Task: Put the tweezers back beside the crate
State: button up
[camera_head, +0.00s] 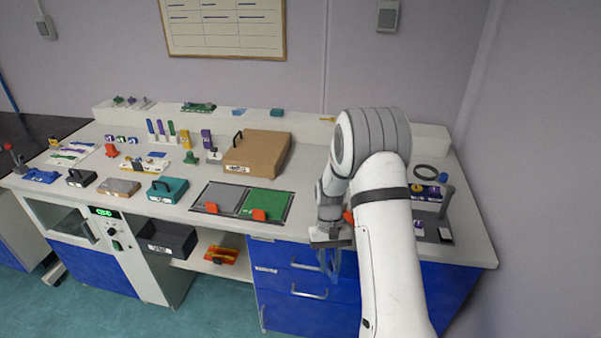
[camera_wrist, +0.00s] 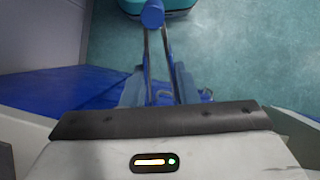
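My gripper (camera_head: 331,265) hangs in front of the bench's front edge, over the blue drawers, pointing down. In the wrist view my gripper (camera_wrist: 158,88) is shut on the tweezers (camera_wrist: 152,14). They show as a round blue end with two thin grey legs running back between the fingers. In the head view the tweezers cannot be told apart from the fingers. Several boxes stand on the bench, among them a large brown box (camera_head: 256,155) and a teal box with a handle (camera_head: 167,190). I cannot tell which one is the crate.
A grey and green panel (camera_head: 241,202) with orange tabs lies near the bench's front edge. A black bin (camera_head: 166,238) stands below the bench top. A dark ring (camera_head: 427,172) and small items lie at the right. A blue drawer unit (camera_head: 303,292) is below my gripper.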

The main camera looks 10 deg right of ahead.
jog(key=shift+w+r, duration=0.1)
jog(key=shift+r, duration=0.05)
jog(key=w+r+t+p, duration=0.3)
jog(key=w+r, duration=0.4)
jog(key=r, duration=0.2)
jog(key=w+r+n+t+p, duration=0.1)
jog(key=w+r+t+p, duration=0.1)
jog(key=w+r, duration=0.5)
notch_tip(320, 180, up, 3)
jog(key=shift+w+f+t+p, duration=0.1)
jog(key=shift+w+t+p, duration=0.25)
jog(key=shift+p, duration=0.35)
